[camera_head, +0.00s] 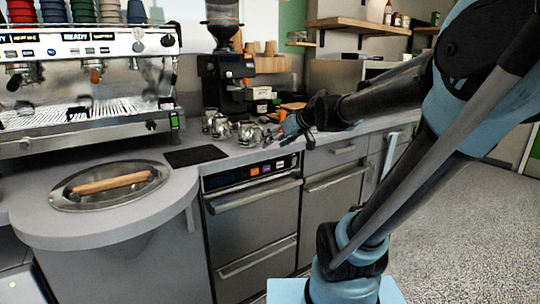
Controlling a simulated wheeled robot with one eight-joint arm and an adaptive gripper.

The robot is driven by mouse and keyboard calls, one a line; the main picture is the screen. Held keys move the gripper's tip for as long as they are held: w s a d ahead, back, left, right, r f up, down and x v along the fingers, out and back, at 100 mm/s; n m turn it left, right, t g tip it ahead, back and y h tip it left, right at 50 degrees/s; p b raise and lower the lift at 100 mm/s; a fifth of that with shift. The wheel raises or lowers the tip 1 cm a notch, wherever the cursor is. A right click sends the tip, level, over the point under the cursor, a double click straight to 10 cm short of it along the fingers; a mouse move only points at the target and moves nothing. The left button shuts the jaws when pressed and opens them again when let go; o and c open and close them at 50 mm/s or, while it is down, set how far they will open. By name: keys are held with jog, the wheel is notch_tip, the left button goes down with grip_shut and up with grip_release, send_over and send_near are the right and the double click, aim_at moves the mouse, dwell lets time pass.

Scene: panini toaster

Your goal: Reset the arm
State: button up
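My arm comes in from the right and reaches across the picture to the left. My gripper (290,127) is at its end, above or just in front of the counter edge, near several small metal items (247,132) on the counter. The gripper is small and dark against the clutter, so I cannot tell whether its fingers are apart or touching them. I see nothing clearly held. No panini toaster can be made out for certain.
A large espresso machine (78,85) stands on the left. A coffee grinder (226,70) is at the back. A round metal basin with a wooden bar (112,183) is set in the front counter. A black mat (195,156) lies beside it. Steel drawers (253,225) are below; open floor lies right.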

jog(key=s+d+f+m+g+h, duration=0.2)
jog(key=s+d+f+m+h, duration=0.1)
jog(key=s+d+f, duration=0.5)
jog(key=s+d+f+m+g+h, duration=0.3)
jog(key=s+d+f, duration=0.6)
jog(key=s, duration=0.5)
notch_tip(320, 180, down, 3)
jog(key=shift+s+d+r+h, duration=0.15)
jog(key=shift+s+r+h, duration=0.1)
jog(key=shift+h, duration=0.65)
jog(key=shift+w+f, duration=0.25)
jog(key=shift+w, duration=0.25)
